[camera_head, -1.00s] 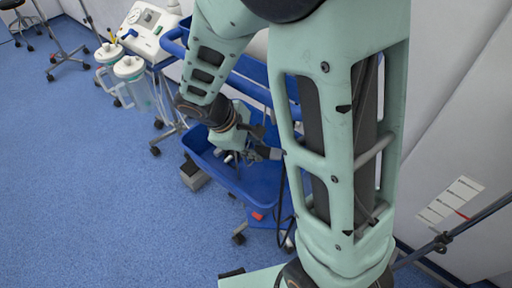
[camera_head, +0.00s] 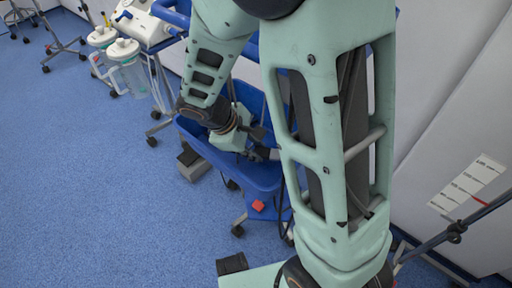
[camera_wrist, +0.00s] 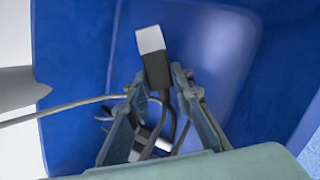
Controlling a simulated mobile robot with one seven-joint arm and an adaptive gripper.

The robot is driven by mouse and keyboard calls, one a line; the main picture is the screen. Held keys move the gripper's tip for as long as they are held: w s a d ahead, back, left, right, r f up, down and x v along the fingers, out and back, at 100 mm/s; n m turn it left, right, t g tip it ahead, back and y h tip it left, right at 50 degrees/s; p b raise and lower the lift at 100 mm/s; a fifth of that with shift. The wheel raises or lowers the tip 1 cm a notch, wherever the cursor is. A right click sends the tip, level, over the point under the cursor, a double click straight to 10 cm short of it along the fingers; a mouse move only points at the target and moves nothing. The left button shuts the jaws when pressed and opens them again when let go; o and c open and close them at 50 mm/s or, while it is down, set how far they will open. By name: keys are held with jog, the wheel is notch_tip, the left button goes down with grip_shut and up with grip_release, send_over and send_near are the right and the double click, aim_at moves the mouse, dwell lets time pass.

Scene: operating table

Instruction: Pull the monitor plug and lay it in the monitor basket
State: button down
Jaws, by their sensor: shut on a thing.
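The monitor plug (camera_wrist: 154,60), a dark body with a pale end, sits between the fingertips of my gripper (camera_wrist: 155,80) in the wrist view. My gripper is shut on it, and a dark cable runs back from it between the fingers. The blue monitor basket (camera_wrist: 75,60) fills the background behind the plug. In the head view my gripper (camera_head: 262,152) reaches over and into the basket (camera_head: 262,180); my arm hides part of the basket, and the plug cannot be made out there. I cannot tell whether the plug touches the basket.
A grey cable (camera_wrist: 65,108) crosses at the left in the wrist view. A red piece (camera_head: 258,206) shows below the basket. A machine (camera_head: 150,22) and clear jars (camera_head: 125,60) stand behind at the left. Blue floor (camera_head: 90,190) at the left is open.

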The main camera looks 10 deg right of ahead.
jog(key=c, duration=1.6)
grip_release()
jog(key=v, duration=1.2)
jog(key=shift+a, duration=0.1)
